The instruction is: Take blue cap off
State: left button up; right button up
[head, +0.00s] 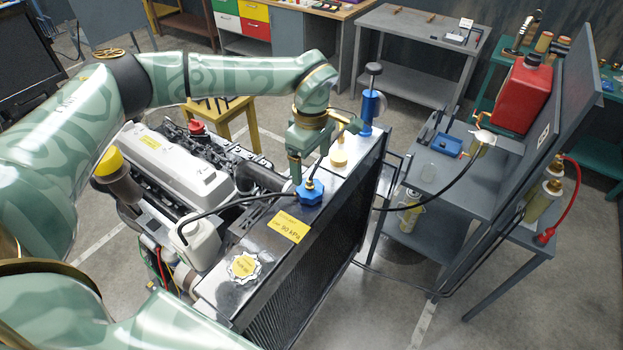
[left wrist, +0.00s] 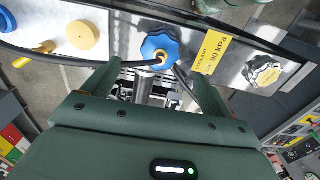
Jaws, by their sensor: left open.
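The blue cap (head: 311,193) sits on top of the radiator (head: 262,237), with a brass fitting and a black hose at its centre. In the left wrist view the blue cap (left wrist: 160,47) lies just beyond the fingertips, about midway across. My left gripper (head: 308,172) points down close above the cap. In the left wrist view my left gripper (left wrist: 155,72) has its two fingers spread wide, with nothing held between them. I cannot tell whether a finger touches the cap. My right gripper is not in view.
A blue hand pump (head: 372,106) and a tan cap (head: 338,159) stand behind the blue cap. A silver cap (head: 243,267) and a yellow 90 kPa label (head: 286,227) are nearer. A white tank (head: 198,243) and the engine (head: 165,165) are left. A black hose crosses rightward to a grey cart (head: 455,180).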

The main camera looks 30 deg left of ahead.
aim_at(310, 180)
pick_arm(q)
jog(key=shift+w+a+f+b, duration=0.1)
jog(key=shift+a+f+b, duration=0.05)
jog(key=shift+f+b, duration=0.4)
jog(key=shift+a+f+b, duration=0.15)
jog(key=shift+f+b, duration=0.2)
jog(key=shift+f, duration=0.35)
notch_tip(310, 180, down, 5)
jog(key=b, duration=0.4)
jog(key=shift+r, duration=0.35)
jog(key=shift+s, duration=0.25)
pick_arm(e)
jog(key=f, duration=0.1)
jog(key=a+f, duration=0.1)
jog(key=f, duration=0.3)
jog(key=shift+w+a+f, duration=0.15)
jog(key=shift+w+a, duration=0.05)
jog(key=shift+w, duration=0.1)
pick_arm(q)
jog(key=shift+d, duration=0.1)
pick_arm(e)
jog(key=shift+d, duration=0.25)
pick_arm(q)
jog(key=shift+f, duration=0.1)
jog(key=c, duration=1.4)
